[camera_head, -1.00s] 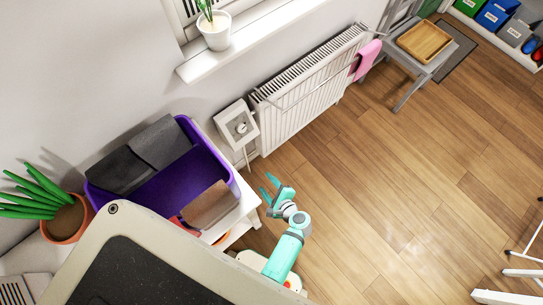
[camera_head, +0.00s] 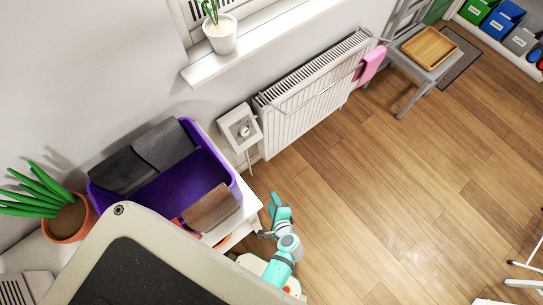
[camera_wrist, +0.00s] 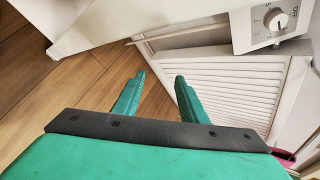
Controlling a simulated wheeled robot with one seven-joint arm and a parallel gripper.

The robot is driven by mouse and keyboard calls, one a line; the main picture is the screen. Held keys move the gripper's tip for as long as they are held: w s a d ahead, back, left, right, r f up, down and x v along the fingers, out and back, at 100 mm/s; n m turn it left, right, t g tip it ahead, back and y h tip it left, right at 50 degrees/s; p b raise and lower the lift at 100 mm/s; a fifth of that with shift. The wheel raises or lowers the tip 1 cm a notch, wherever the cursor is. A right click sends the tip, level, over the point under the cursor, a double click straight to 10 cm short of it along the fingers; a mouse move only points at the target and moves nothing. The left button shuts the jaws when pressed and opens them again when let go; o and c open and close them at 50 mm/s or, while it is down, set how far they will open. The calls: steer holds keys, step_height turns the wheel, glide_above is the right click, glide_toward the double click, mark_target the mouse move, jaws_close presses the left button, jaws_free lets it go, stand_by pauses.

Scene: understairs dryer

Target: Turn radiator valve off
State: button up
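The radiator valve is a round pale knob (camera_head: 244,130) on a white square plate (camera_head: 232,121) at the near end of the white radiator (camera_head: 310,95). In the wrist view the knob (camera_wrist: 277,19) is at the upper right, with dial markings around it. My gripper (camera_head: 277,204) is teal and sits low in front of the valve, apart from it. In the wrist view my gripper (camera_wrist: 158,82) has its two fingers spread, with nothing between them. The knob lies up and right of the fingertips there.
A purple tub (camera_head: 215,160) with grey and brown cloths stands on a white table left of the valve. A potted plant (camera_head: 70,218) is at the far left. A pink cloth (camera_head: 370,65) hangs at the radiator's far end. The wooden floor (camera_head: 400,190) to the right is open.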

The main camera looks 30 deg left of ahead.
steer(key=w+a+r+m+y, duration=0.4)
steer(key=w+a+m+y, duration=0.1)
steer(key=w+a, duration=0.15)
steer(key=m+g+y, duration=0.1)
steer(key=m+y, duration=0.3)
steer(key=y, duration=0.1)
glide_toward(245, 134)
steer(key=x, duration=0.7)
steer(key=shift+w+a+r, duration=0.1)
steer(key=shift+w+a, duration=0.1)
steer(key=shift+w, duration=0.1)
steer(key=shift+s+a, duration=0.1)
steer(key=c, duration=0.8)
steer(key=shift+o, duration=0.2)
